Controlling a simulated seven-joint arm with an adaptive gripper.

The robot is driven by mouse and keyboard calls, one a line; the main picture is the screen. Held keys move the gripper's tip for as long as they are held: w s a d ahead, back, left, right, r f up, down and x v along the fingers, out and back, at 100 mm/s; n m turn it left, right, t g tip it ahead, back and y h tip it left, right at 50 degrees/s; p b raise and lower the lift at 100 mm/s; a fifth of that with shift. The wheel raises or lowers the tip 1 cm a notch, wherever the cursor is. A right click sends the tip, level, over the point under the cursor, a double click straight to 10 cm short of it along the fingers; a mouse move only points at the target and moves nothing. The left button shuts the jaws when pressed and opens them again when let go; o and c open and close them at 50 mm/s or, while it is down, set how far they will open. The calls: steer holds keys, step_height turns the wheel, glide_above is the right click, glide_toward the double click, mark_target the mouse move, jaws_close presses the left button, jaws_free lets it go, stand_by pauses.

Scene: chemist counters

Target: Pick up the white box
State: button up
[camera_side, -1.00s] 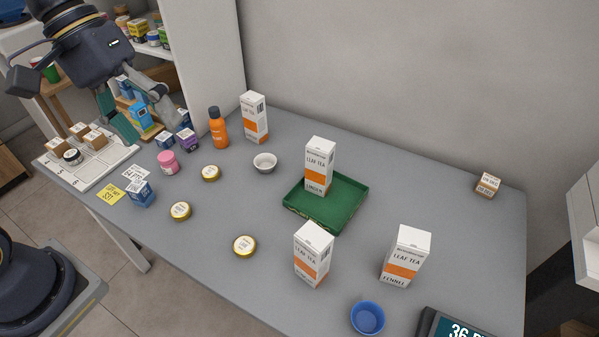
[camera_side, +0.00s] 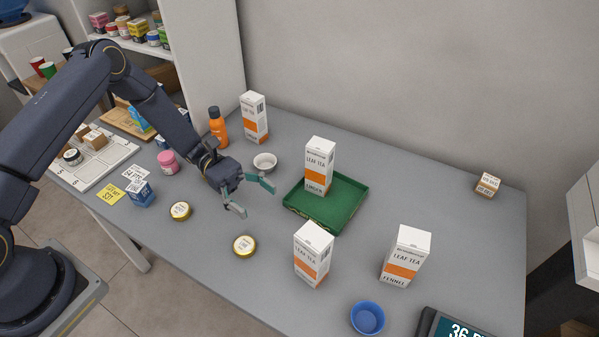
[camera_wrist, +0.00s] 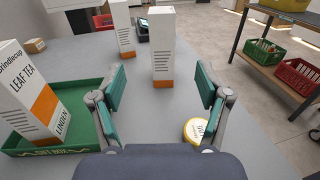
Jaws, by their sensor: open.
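Several white leaf tea boxes with orange bands stand upright, so I cannot tell which one the task means. The linden box (camera_side: 319,165) stands in the green tray (camera_side: 341,218). A second box (camera_side: 312,256) stands nearer the front, and the fennel box (camera_side: 405,258) to its right. Another box (camera_side: 254,118) stands at the back left. My gripper (camera_side: 258,199) is open and empty, low over the table left of the tray. In the wrist view the front box (camera_wrist: 162,45) shows ahead between the fingers, apart from them. The linden box (camera_wrist: 30,95) is at left.
Gold-lidded tins (camera_side: 244,246) lie in front of my gripper. A white bowl (camera_side: 265,162) and an orange bottle (camera_side: 218,128) are behind it. A blue bowl (camera_side: 367,317) sits at the front right. The table between my gripper and the front box is clear.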

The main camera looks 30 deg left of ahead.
glide_toward(313, 247)
steer(key=w+d+f, duration=0.1)
steer(key=d+f, duration=0.2)
steer(key=d, duration=0.1)
steer(key=shift+f+x, duration=0.2)
steer(key=shift+x, duration=1.05)
steer(key=shift+f+x, duration=0.25)
steer(key=shift+x, duration=1.05)
steer(key=c, duration=1.3)
